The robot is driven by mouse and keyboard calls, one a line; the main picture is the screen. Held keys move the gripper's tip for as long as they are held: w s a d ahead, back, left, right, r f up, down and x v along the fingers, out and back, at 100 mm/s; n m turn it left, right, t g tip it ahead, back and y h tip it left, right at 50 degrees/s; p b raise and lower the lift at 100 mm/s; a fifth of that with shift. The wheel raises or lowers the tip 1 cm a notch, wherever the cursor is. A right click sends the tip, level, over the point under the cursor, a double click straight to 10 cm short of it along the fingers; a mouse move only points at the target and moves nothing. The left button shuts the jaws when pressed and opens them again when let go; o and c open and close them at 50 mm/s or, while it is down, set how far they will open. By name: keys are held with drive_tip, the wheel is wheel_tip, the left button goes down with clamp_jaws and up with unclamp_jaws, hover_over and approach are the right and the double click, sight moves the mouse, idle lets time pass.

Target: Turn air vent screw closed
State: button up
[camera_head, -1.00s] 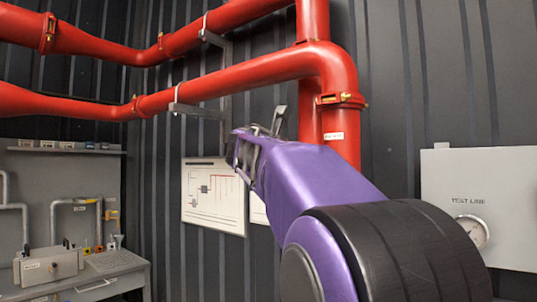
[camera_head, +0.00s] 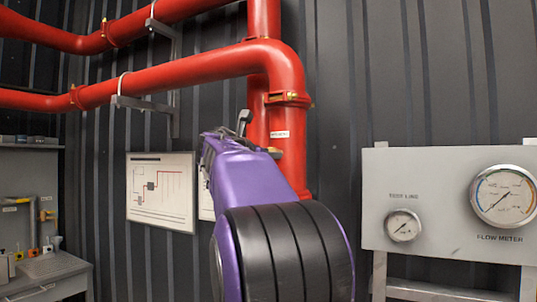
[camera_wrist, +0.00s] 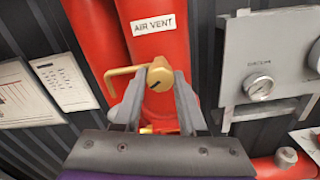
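The brass air vent screw (camera_wrist: 160,76), with a dark slot across its face, shows in the wrist view on the red pipe, below the white AIR VENT label (camera_wrist: 152,24). A bent brass spout (camera_wrist: 112,83) reaches out to its left. My gripper (camera_wrist: 161,74) is open, its two grey fingers pointing at the screw, one on each side. The screw's head appears between or just beyond the fingertips, and I cannot tell whether they touch it. In the head view my gripper (camera_head: 243,122) is mostly hidden behind my purple arm, in front of the red pipe.
A grey panel (camera_head: 440,165) with a small TEST LINE gauge (camera_head: 403,226) and a larger FLOW METER gauge (camera_head: 503,196) stands at right. A white diagram board (camera_head: 160,190) hangs at left. A grey workbench (camera_head: 45,275) stands at far left. Red pipes (camera_head: 200,68) run overhead.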

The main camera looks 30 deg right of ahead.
clamp_jaws()
drive_tip(key=shift+m, duration=0.3)
drive_tip(key=m+b, duration=0.7)
drive_tip(key=m, duration=1.6)
drive_tip(key=shift+m, duration=0.4)
drive_tip(key=o, duration=0.7)
unclamp_jaws()
drive_tip(key=shift+c, duration=0.2)
